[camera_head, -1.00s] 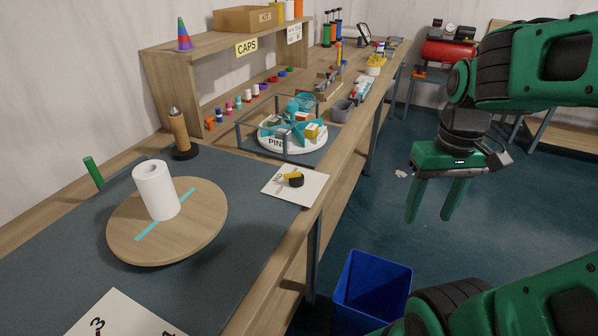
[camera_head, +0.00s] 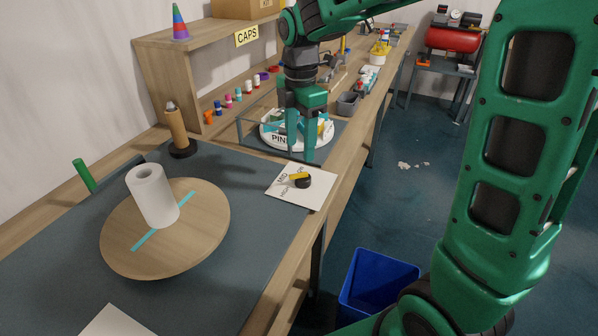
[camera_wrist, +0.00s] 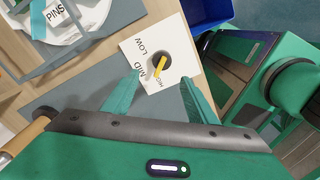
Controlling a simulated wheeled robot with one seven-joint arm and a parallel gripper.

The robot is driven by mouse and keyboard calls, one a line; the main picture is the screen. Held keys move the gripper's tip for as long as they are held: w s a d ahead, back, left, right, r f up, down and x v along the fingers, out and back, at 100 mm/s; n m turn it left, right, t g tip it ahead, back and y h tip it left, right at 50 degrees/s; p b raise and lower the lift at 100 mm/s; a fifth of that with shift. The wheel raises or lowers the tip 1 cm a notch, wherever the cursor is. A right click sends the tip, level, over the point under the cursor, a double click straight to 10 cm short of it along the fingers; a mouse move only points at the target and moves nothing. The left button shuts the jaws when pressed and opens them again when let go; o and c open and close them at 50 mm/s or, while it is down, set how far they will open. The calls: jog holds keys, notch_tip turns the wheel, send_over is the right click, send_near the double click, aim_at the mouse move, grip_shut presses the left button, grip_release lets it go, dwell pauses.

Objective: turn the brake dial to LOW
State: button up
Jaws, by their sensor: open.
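The brake dial (camera_head: 302,181) is a black round knob with a yellow pointer, on a white card (camera_head: 318,191) at the bench's front edge. In the wrist view the dial (camera_wrist: 162,65) shows beyond my fingertips, with LOW, MID and HIGH printed on its card (camera_wrist: 136,58). The pointer's lower end lies on the side of MID and HIGH; I cannot tell exactly which mark it meets. My gripper (camera_head: 300,152) is open and empty, fingers pointing down, behind the dial in the head view and apart from it. In the wrist view my fingers (camera_wrist: 159,76) spread either side of the card's lower part.
The white PINS turntable (camera_head: 270,143) with its grey frame stands close behind my gripper. A wooden disc (camera_head: 205,215) carrying a white roll (camera_head: 152,196) is at left. A blue bin (camera_head: 380,285) stands on the floor in front. The grey mat beside the card is clear.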

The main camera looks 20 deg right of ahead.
aim_at(302, 173)
jog(key=f, duration=0.6)
jog(key=d+f, duration=0.1)
jog(key=f, duration=0.3)
jog(key=c, duration=1.1)
jog(key=shift+a, duration=0.35)
jog(key=shift+d, duration=0.2)
